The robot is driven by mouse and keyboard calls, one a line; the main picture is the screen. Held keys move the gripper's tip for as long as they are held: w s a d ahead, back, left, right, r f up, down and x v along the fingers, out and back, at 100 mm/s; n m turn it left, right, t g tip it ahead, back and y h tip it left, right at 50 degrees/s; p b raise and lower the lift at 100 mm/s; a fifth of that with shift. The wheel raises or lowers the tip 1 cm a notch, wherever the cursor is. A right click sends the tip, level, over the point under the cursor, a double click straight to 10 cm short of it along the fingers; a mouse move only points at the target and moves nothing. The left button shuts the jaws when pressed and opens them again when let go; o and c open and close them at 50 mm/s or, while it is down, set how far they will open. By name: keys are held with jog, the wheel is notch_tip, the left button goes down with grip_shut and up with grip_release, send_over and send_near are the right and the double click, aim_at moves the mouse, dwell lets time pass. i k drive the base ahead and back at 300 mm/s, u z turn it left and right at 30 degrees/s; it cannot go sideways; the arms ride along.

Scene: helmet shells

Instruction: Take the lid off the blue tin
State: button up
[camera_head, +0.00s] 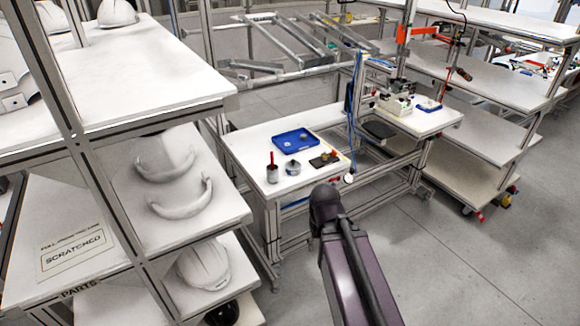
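A small round tin with a pale grey top and a bluish side (292,168) stands on the white workbench (248,148), near its front edge. It looks like the blue tin, with its lid apparently on, but it is too small to be certain. My dark arm (352,265) rises from the bottom of the head view, and its rounded joint is in front of the bench. My gripper cannot be made out in this view. Nothing of mine is seen touching the tin.
A blue tray (295,141) holding a small item lies behind the tin. A dark container with a red top (272,170) stands left of it, and a dark flat piece (324,160) lies right. Shelves with white helmet shells (165,157) stand at left. Floor at right is clear.

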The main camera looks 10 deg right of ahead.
aim_at(292, 165)
jog(key=z, duration=0.05)
jog(key=i, duration=1)
jog(key=u, duration=0.05)
